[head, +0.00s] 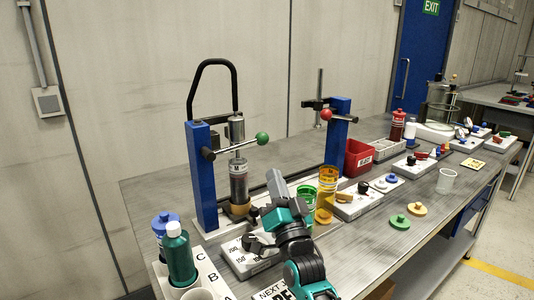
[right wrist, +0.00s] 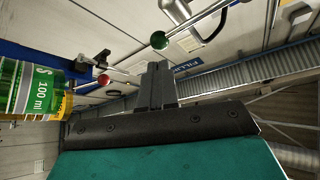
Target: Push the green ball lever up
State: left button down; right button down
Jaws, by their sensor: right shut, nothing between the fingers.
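The green ball (head: 262,138) sits on the end of a metal lever (head: 233,148) on the nearer blue pump stand (head: 203,175). The lever slopes slightly up to the right. My right gripper (head: 272,172) is shut and empty, its fingers pointing up, below the ball in the head view. In the right wrist view the closed fingers (right wrist: 157,68) are pointed towards the green ball (right wrist: 159,40), with a visible gap between them. My left gripper is not in view.
A second blue stand (head: 338,130) carries a red ball lever (head: 326,114). A green cup (head: 328,178) and a yellow cup (head: 325,208) stand right of my gripper. Bottles (head: 179,255) stand at the near left. Trays line the bench; its front right is partly clear.

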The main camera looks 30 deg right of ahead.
aim_at(264, 144)
jog(key=x, duration=0.6)
jog(key=shift+w+r, duration=0.15)
jog(key=shift+w, duration=0.15)
jog(key=shift+w+d+r, duration=0.1)
jog(key=shift+w, duration=0.1)
jog(key=shift+r, duration=0.1)
notch_tip(264, 144, up, 3)
jog(key=n+t+y+p, duration=0.1)
jog(key=n+y, duration=0.2)
jog(key=n, duration=0.1)
